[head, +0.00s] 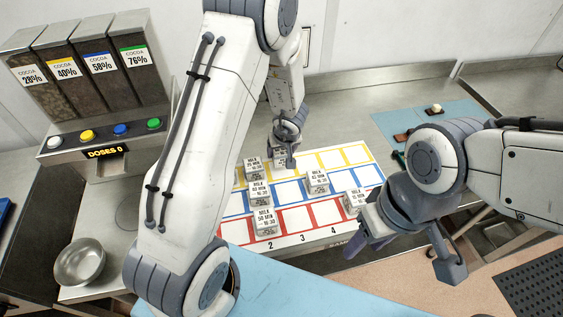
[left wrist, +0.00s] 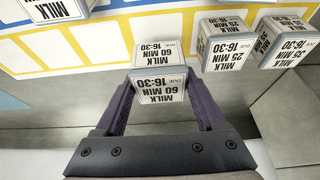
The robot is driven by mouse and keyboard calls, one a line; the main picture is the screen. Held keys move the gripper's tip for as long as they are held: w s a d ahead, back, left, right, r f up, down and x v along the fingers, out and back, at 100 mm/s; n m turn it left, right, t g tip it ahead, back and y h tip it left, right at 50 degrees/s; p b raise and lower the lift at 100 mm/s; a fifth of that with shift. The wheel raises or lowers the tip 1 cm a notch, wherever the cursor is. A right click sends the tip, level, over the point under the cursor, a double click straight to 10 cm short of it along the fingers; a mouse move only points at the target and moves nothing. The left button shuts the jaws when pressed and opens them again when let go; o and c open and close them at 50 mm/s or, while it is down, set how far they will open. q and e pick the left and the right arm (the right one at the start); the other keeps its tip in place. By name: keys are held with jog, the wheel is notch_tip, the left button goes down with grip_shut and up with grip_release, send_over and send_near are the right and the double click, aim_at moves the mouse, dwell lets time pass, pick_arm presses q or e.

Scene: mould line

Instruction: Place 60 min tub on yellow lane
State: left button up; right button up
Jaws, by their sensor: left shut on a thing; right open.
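The 60 min tub is a white, box-shaped milk tub (left wrist: 158,87), labelled "MILK 60 MIN", held upright between the fingers of my left gripper (left wrist: 160,108). In the head view my left gripper (head: 286,146) holds the tub (head: 281,161) at the yellow lane (head: 331,159), towards its left part. In the left wrist view the yellow lane (left wrist: 111,28) shows as outlined white cells beside the tub. I cannot tell whether the tub touches the board. My right gripper (head: 364,238) is open and empty near the board's front right corner.
In the head view, tubs stand on the board, including two in the middle (head: 318,182) and at right (head: 354,201). Several more form a left column (head: 264,222). Blue (head: 288,192) and red (head: 297,218) lanes lie nearer. A dispenser (head: 105,140) and bowl (head: 80,262) stand left.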

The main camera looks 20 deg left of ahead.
aim_at(281, 159)
pick_arm(q)
jog(key=shift+f+b, duration=1.65)
jog(key=shift+f, duration=0.55)
jog(key=o, duration=1.4)
jog(key=shift+o, duration=0.2)
jog(key=shift+r, duration=0.1)
jog(key=shift+r+p, duration=0.3)
jog(key=p+v, duration=0.6)
jog(key=v, duration=0.5)
jog(key=shift+s+r+p, duration=0.15)
jog(key=shift+r+p, duration=0.2)
jog(key=shift+p, duration=0.05)
jog(key=shift+d, duration=0.1)
